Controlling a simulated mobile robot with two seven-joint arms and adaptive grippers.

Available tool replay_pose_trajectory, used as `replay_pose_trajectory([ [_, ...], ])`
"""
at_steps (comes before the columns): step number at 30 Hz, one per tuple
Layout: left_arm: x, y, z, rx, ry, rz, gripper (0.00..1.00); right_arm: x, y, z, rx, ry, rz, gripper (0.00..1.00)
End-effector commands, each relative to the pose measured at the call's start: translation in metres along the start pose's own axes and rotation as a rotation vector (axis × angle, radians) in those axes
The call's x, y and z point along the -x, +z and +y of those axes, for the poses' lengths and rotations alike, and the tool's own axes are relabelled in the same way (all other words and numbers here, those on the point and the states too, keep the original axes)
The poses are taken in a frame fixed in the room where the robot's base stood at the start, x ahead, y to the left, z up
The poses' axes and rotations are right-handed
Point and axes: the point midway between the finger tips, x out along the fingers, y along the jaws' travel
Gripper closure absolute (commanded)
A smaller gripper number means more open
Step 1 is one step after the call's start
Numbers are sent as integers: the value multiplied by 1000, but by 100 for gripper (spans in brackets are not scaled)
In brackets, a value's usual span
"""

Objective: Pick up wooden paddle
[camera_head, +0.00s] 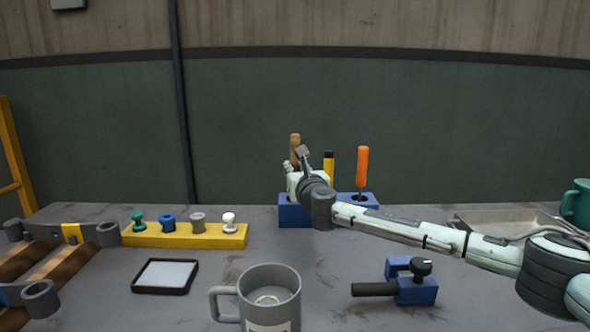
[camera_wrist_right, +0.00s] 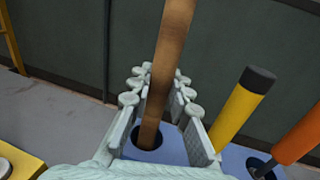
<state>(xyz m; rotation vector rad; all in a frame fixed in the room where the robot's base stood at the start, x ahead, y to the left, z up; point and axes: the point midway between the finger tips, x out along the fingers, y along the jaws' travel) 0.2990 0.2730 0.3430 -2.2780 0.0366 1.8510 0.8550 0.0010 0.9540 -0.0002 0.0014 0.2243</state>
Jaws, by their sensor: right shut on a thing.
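The wooden paddle (camera_head: 295,144) stands in the blue holder (camera_head: 294,215) at the back middle of the table; only its upper part shows in the head view. In the right wrist view, the brown paddle (camera_wrist_right: 168,60) rises tilted from a dark round hole in the blue holder. My right gripper (camera_head: 291,168) is at the paddle, just above the holder. In the wrist view its two fingers (camera_wrist_right: 160,85) stand on either side of the handle, shut on it. The paddle's lower end is hidden in the hole. My left gripper is in neither view.
A yellow-handled tool (camera_head: 329,162) and an orange-handled tool (camera_head: 363,165) stand in the same holder, close to the right gripper. A yellow rack (camera_head: 185,238) with stamps, a black-rimmed pad (camera_head: 165,276), a grey mug (camera_head: 270,295) and a blue clamp (camera_head: 415,288) stand nearer. A metal tray (camera_head: 490,222) is right.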

Motion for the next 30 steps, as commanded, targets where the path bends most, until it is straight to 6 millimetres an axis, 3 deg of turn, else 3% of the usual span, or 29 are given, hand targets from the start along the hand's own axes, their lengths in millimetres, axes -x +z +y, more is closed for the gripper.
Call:
replay_pose_trajectory([
  [5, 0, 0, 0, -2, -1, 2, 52, 0, 16, 0, 0, 0, -4, 100],
  [11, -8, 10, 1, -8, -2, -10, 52, 0, 55, -1, 0, -1, -7, 100],
  [24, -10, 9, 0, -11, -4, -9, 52, 1, 197, 1, 0, 0, -8, 100],
  [30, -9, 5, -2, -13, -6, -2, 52, 0, 246, 0, 0, 0, -5, 100],
])
